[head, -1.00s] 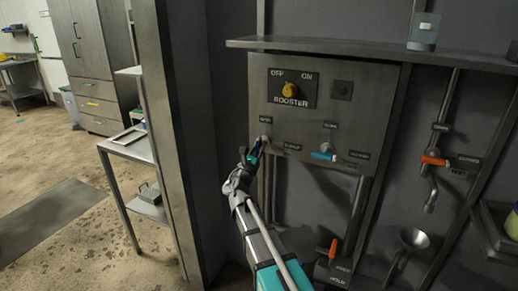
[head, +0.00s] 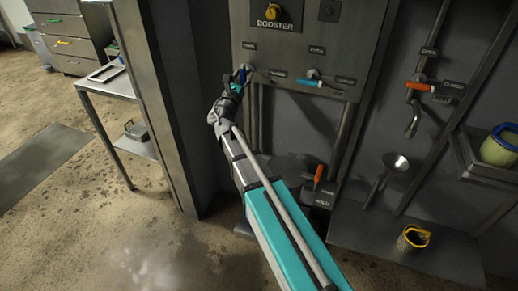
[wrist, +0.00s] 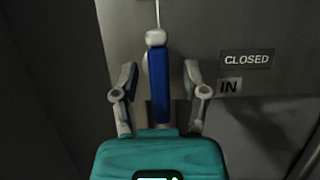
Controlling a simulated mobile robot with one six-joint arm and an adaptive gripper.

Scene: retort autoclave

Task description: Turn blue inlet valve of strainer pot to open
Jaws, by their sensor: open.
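The blue inlet valve handle (wrist: 162,88) hangs down from a pale round hub (wrist: 156,38) in the wrist view. A "CLOSED" sign (wrist: 246,60) and an "IN" sign (wrist: 229,86) are to its right. My gripper (wrist: 160,92) is open, with one finger on each side of the handle. A dark gap shows between the handle and the right finger; contact on the left is unclear. In the head view my gripper (head: 236,82) is at the panel's lower left and mostly hides the handle.
A second, lighter blue valve handle (head: 311,83) lies near-horizontal to the right on the same panel (head: 285,52). The yellow booster knob (head: 271,12) is above. An orange-handled tap (head: 418,86) and a funnel (head: 397,162) are farther right. A steel post (head: 150,100) stands close on the left.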

